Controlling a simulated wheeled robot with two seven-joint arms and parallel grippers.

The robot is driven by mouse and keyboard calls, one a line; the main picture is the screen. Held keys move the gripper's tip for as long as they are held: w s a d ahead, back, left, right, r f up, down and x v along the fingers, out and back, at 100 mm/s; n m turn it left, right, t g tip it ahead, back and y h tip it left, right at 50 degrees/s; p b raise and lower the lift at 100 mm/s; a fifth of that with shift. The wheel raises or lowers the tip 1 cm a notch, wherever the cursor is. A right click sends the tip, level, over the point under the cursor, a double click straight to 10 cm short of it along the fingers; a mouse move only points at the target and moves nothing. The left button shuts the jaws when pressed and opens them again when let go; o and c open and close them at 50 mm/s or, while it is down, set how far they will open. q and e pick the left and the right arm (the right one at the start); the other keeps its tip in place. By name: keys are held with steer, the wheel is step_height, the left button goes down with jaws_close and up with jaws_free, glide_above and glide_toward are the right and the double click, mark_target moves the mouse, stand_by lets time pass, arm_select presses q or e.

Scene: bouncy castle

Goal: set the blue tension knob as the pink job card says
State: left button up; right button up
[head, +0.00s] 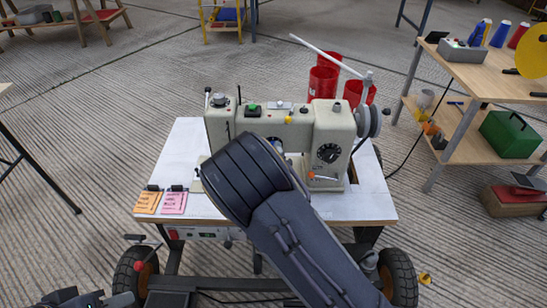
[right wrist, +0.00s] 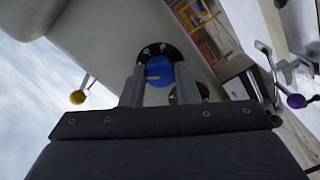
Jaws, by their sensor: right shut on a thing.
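The blue tension knob (right wrist: 159,70) sits on a round black dial plate on the pale machine body in the right wrist view. A small light mark shows on the knob's left side. My right gripper (right wrist: 160,88) has one finger on each side of the knob and is shut on it.
The sewing machine (head: 331,130) stands on a white wheeled table (head: 365,207). An orange card (head: 147,202) lies left of the pink one. An orange-tipped lever (head: 318,176) and a black dial (head: 328,153) are right of my wrist. Red cans (head: 323,84) stand behind. A wooden bench (head: 490,78) is at right.

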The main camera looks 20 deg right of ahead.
steer(key=shift+f+m+b, duration=0.15)
steer(key=shift+m+b, duration=0.3)
steer(key=shift+m, duration=0.45)
steer(key=o, duration=1)
steer(key=shift+s, duration=0.15)
steer(key=p+v, duration=0.1)
steer(key=v, duration=0.6)
steer(key=shift+s+a, duration=0.15)
steer(key=shift+s, duration=0.15)
